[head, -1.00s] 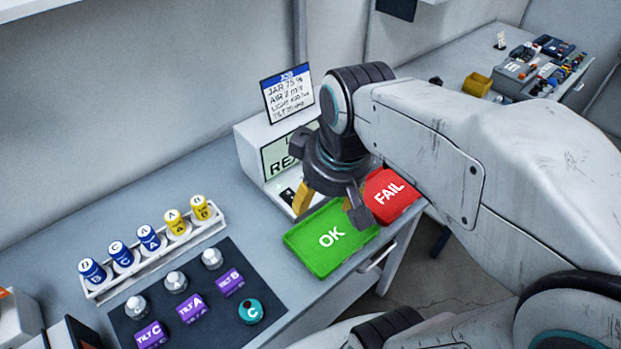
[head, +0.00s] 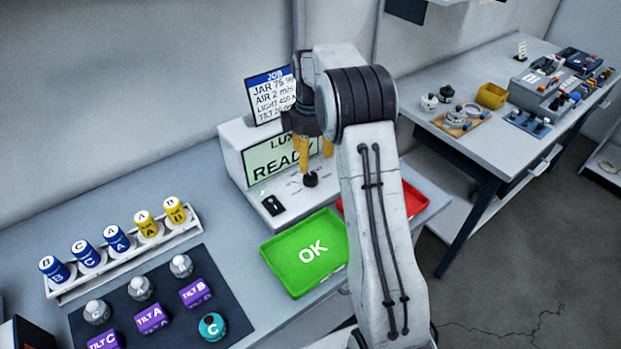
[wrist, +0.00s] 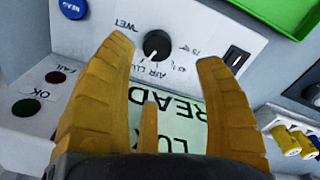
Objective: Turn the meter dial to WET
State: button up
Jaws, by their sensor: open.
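The meter (head: 232,160) stands at the back of the bench, its screen showing LUX and READY. Its black dial (wrist: 157,45) is on the sloped front panel, with the word WET at its upper left and AIR below it in the wrist view. A small pale mark on the dial's lower side faces toward AIR. The dial also shows in the head view (head: 310,180). My gripper (head: 313,165) is open above the panel. In the wrist view its yellow fingers (wrist: 163,52) are spread to either side of the dial, apparently not touching it.
A rack of blue and yellow vials (head: 125,262) and a dark mat (head: 215,275) are at left. A second bench (head: 440,140) is at right.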

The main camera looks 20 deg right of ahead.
aim_at(311, 176)
jog(key=shift+w+d+f, duration=0.1)
jog(key=shift+f, duration=1.95)
jog(key=shift+w+f, duration=0.1)
jog(key=shift+f, duration=1.9)
jog(key=c, duration=1.2)
